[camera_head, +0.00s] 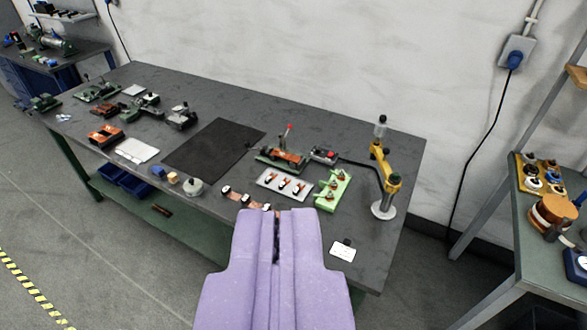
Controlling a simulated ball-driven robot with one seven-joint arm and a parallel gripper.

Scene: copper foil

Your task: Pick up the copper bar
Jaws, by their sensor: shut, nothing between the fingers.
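My gripper (277,214) shows as two pale purple fingers at the bottom centre, pointing toward the workbench. It is shut and empty. A copper-coloured strip (240,197) with small black and white pieces on it lies near the bench's front edge, just left of and beyond the fingertips. The fingers may hide its right end. A small dark reddish-brown bar (161,209) lies below the bench, on its green lower shelf. I cannot tell for certain which of these is the copper bar.
The grey workbench (390,270) carries a black mat (214,148), a white plate (284,185), a green fixture (332,190) and a yellow stand (385,178). Several small devices crowd its left end. A second bench (545,260) stands at the right. Floor is open at the lower left.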

